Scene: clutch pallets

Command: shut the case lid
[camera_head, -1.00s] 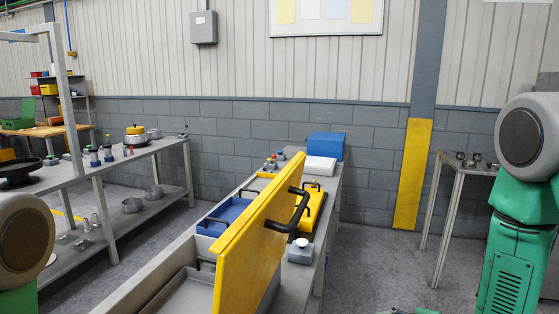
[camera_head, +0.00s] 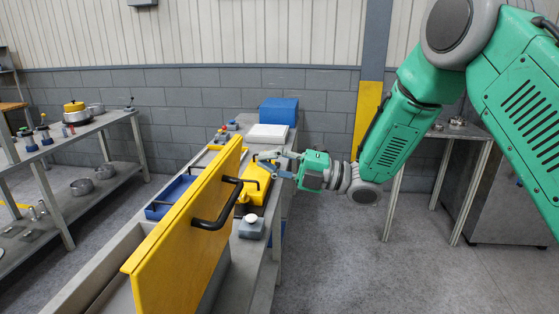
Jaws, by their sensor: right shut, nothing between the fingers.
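The yellow case lid (camera_head: 184,250) stands raised, nearly upright, along the right side of the grey case (camera_head: 97,290). A black handle (camera_head: 218,206) is on the lid's right-hand face. The case is open to the left of the lid and its inside is partly hidden. My right gripper (camera_head: 272,164) reaches in from the right and is shut with nothing in it. It is beyond the handle and to the right of the lid, above the yellow box on the bench, apart from the lid. My left gripper is out of view.
A small grey container (camera_head: 252,227) stands beside the lid. Floor (camera_head: 340,260) on the right is clear.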

